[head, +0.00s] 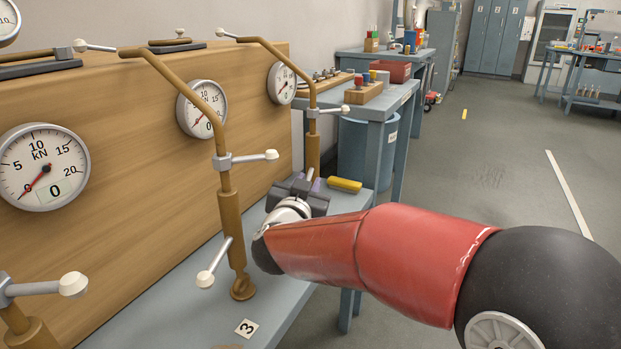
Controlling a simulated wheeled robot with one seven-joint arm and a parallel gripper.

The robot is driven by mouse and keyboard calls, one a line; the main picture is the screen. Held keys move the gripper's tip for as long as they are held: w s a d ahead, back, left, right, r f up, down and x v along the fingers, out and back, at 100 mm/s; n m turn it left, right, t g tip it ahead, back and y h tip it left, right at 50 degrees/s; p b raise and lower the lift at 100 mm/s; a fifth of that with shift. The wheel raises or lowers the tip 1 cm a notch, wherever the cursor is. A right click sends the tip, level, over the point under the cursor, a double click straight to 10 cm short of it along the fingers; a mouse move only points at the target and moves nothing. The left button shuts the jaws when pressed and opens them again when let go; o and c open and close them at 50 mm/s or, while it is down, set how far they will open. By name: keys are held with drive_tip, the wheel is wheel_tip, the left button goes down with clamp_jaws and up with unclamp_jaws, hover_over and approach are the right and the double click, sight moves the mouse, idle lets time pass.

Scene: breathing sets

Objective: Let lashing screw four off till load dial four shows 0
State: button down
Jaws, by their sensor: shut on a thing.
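Lashing screw four (313,148) is the farther brass-coloured post, with a bent rod on top and a white-tipped upper handle (336,110). Load dial four (282,83) is the farthest round white dial on the wooden panel. Its red needle points down and left, but its number window is too small to read. My gripper (313,184) is at the low part of screw four, its dark body beyond the nearer post. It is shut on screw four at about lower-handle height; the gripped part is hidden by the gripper.
The nearer screw (230,220), by the label 3 (246,328), has a lower handle (213,265) sticking out left of my arm. Its dial (202,108) hangs behind it. Open floor (500,150) is to the right.

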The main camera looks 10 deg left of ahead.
drive_tip(key=shift+r, duration=0.1)
drive_tip(key=c, duration=1.2)
unclamp_jaws()
drive_tip(key=s, duration=0.7)
drive_tip(key=shift+s, duration=0.35)
